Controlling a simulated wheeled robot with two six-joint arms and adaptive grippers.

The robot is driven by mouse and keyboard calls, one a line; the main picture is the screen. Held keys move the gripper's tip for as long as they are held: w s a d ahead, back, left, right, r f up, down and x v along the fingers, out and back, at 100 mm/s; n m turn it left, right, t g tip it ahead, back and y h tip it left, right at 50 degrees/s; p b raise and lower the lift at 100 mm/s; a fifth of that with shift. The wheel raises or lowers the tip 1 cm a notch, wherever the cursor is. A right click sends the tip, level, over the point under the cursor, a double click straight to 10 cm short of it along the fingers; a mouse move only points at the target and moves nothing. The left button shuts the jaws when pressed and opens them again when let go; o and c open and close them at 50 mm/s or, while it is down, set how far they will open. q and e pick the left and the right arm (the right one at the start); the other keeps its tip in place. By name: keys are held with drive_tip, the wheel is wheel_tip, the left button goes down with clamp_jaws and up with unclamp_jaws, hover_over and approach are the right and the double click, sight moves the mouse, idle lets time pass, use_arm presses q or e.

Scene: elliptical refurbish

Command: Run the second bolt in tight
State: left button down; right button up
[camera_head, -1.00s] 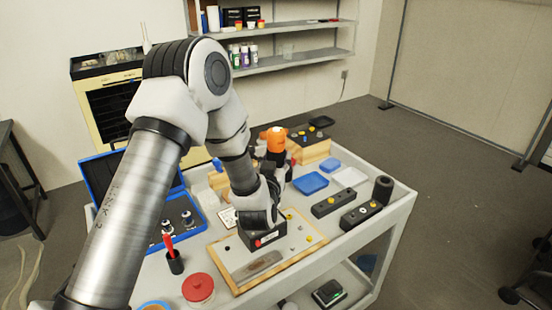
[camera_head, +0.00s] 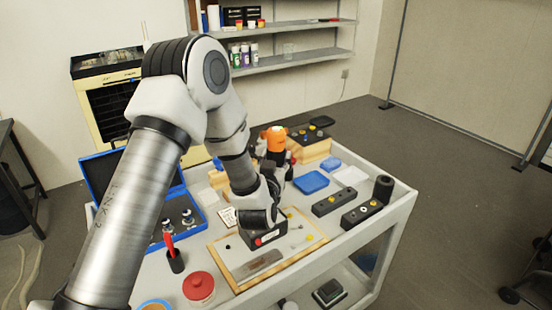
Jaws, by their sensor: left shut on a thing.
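My left gripper (camera_head: 274,178) is over the middle of the cart, mostly hidden behind my own wrist. It is shut on an orange and black tool (camera_head: 275,140), which looks like a power driver; its orange top stands above the fingers. The tool's tip and its contact with any bolt are hidden. Below my wrist a dark block (camera_head: 264,239) with a red mark sits on a wood-framed board (camera_head: 232,276). A small yellow piece (camera_head: 309,238), perhaps a bolt head, shows on the board. I cannot make out the second bolt. My right gripper is out of view.
Two dark bars (camera_head: 333,202) (camera_head: 361,215) and a black cylinder (camera_head: 384,187) stand at the right. Blue (camera_head: 311,182) and white trays (camera_head: 350,175) lie behind them. A red round lid (camera_head: 198,287), a red-handled tool (camera_head: 169,243) and an open blue case (camera_head: 196,203) are at the left.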

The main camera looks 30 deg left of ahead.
sight(274, 137)
use_arm(q)
drive_tip(key=shift+f+b, duration=0.65)
drive_tip(key=shift+f, duration=0.15)
idle(1.6)
drive_tip(key=shift+r, duration=0.1)
drive_tip(key=shift+r+p, duration=3.15)
drive_tip(key=shift+r, duration=1.45)
drive_tip(key=shift+f, duration=0.1)
